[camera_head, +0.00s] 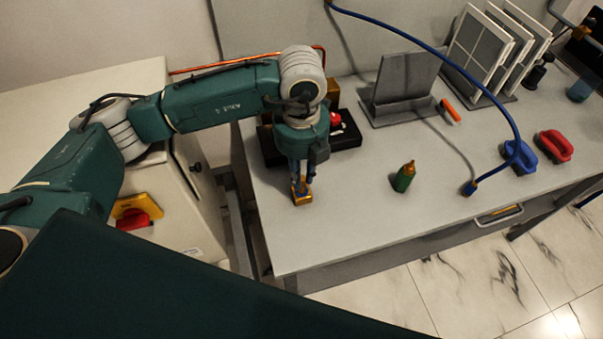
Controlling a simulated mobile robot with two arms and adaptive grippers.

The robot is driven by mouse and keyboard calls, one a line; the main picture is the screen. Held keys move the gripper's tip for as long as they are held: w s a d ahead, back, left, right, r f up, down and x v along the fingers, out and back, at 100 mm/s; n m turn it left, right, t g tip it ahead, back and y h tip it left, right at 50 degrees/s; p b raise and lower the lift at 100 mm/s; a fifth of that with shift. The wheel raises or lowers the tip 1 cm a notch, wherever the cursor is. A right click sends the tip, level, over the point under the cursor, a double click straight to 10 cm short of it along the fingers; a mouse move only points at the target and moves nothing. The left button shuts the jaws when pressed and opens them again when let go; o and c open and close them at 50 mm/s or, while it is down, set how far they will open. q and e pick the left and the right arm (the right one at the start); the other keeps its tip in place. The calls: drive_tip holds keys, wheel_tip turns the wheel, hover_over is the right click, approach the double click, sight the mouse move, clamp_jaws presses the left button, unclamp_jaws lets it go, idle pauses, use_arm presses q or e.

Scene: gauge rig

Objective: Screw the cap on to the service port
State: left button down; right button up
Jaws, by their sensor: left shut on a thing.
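My left gripper (301,188) points down over the near left part of the grey bench. It is shut on a small brass-coloured thing (301,198), low over or touching the bench top; I cannot tell which. The thing may be the cap, but it is too small and too covered by the fingers to be sure. Behind my left wrist a black base (346,137) carries a red part (335,119) and a brass-coloured block (333,91). My arm hides much of this rig, and I cannot make out the service port. My right gripper is out of view.
Blue (521,157) and red (554,146) handled things lie further right. A grey stand (405,85) is behind. The bench front between gripper and bottle is clear.

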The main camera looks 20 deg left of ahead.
use_arm(q)
drive_tip(key=shift+s+d+f+b, duration=0.2)
drive_tip(key=shift+f+b, duration=0.3)
drive_tip(key=shift+f, duration=0.15)
drive_tip(key=shift+s+d+f+b, duration=0.15)
drive_tip(key=shift+f+b, duration=0.35)
drive_tip(key=shift+f, duration=0.15)
drive_tip(key=shift+r, duration=0.3)
drive_tip(key=r+p, duration=0.6)
drive_tip(key=shift+w+a, duration=0.15)
drive_tip(key=shift+w, duration=0.1)
drive_tip(key=m, duration=0.3)
drive_tip(key=shift+s+a+r, duration=0.25)
drive_tip(key=shift+s, duration=0.05)
drive_tip(key=s+a+r+n, duration=0.2)
drive_tip(key=s+r+n, duration=0.1)
drive_tip(key=n, duration=1.4)
drive_tip(key=s+a+r+n, duration=0.3)
drive_tip(key=s+r+n, duration=0.1)
drive_tip(key=n, duration=1.4)
drive_tip(key=shift+s+a+r, duration=0.2)
drive_tip(key=shift+a+r, duration=0.1)
drive_tip(key=shift+r, duration=0.4)
